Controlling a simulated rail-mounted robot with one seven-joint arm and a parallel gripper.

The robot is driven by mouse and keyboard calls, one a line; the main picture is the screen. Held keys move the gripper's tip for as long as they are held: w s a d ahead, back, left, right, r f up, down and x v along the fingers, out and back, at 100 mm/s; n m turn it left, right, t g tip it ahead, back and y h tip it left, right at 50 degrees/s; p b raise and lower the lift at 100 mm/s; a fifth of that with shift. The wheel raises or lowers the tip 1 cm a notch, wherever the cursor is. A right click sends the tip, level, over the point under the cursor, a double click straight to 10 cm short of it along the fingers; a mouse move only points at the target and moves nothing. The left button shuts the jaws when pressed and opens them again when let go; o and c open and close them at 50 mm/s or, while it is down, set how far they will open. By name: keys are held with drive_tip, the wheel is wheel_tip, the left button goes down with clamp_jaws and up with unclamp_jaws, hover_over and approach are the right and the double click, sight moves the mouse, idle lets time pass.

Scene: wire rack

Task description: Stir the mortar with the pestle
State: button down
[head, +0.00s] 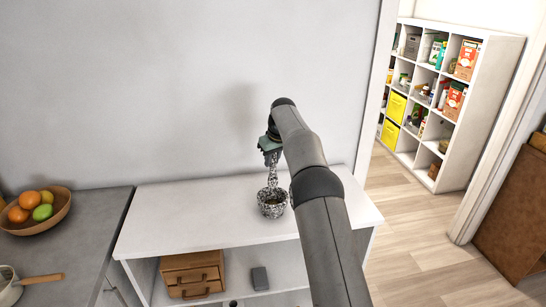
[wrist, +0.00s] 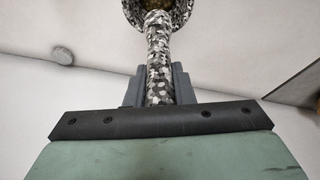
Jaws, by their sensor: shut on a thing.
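The mortar (head: 272,210) is a speckled black-and-white bowl standing on the white shelf top (head: 210,215). The pestle (head: 272,174) has the same speckled pattern and stands roughly upright, its lower end at or in the mortar's mouth. My gripper (head: 270,146) is above the mortar and shut on the pestle. In the wrist view the pestle (wrist: 159,60) runs between the two dark fingers (wrist: 160,86) toward the mortar (wrist: 182,12), which shows partly at the top edge with something yellowish inside. Whether the pestle touches the bottom is hidden.
The white top is clear around the mortar, with a wall behind. Below are a wooden drawer box (head: 192,275) and a small grey box (head: 260,279). At left a fruit bowl (head: 36,213) and a pan (head: 12,288) stand on a grey counter (head: 82,235).

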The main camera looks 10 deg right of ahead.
sight(273, 181)
drive_tip(key=shift+a, duration=0.1)
drive_tip(key=shift+f+b, duration=2.65)
drive_tip(key=shift+f, duration=2.1)
